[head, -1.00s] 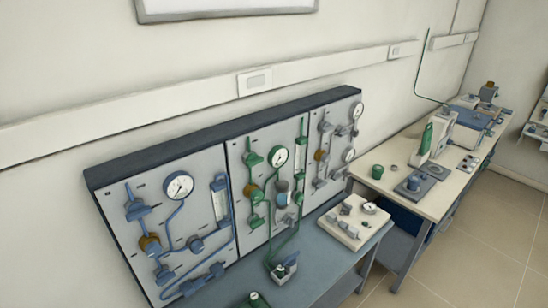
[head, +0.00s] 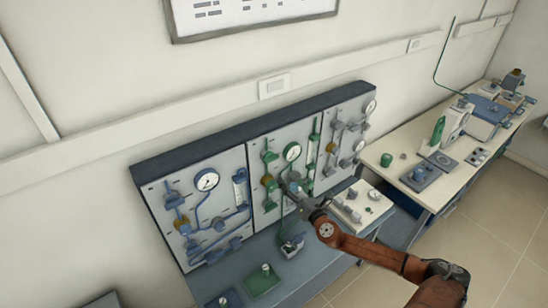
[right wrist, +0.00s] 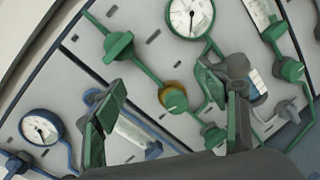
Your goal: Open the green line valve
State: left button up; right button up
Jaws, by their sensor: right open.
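The green line runs over the middle panel (head: 260,215) in the head view, with a round gauge (head: 291,152). Its green upper fitting (head: 270,157), brass-and-green fitting (head: 267,181) and green lower fitting (head: 272,201) stand left of my gripper. My right gripper (head: 298,192) is open in front of this panel. In the right wrist view its two fingers (right wrist: 165,122) are spread, with nothing clearly held between them. The brass-and-green fitting (right wrist: 173,97) shows beyond the gap, and the green upper fitting (right wrist: 118,45) is farther up. Which fitting is the valve I cannot tell. My left gripper is not seen.
A blue-line panel (head: 175,250) is on the left and a grey-line panel (head: 325,175) on the right. The bench below holds a green plate (head: 263,283) and a small green-and-grey device (head: 291,247). A white block with fittings (head: 350,210) lies near my arm.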

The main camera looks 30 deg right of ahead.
aim_at(273, 160)
notch_tip(273, 160, up, 6)
jog(key=w+a+n+y, duration=0.1)
jog(key=a+n+y, duration=0.15)
jog(key=n, duration=0.45)
jog(key=shift+n, duration=0.3)
jog(key=w+p, duration=0.2)
jog(key=w, duration=0.5)
jog(key=shift+w+a+r, duration=0.1)
jog(key=shift+w+r, duration=0.05)
jog(key=shift+w+y+p, duration=0.3)
jog(key=shift+w+y, duration=0.05)
jog(key=shift+w, duration=0.05)
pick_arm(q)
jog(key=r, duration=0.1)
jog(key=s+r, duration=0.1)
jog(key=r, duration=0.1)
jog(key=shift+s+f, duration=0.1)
pick_arm(e)
jog(key=c, duration=1.2)
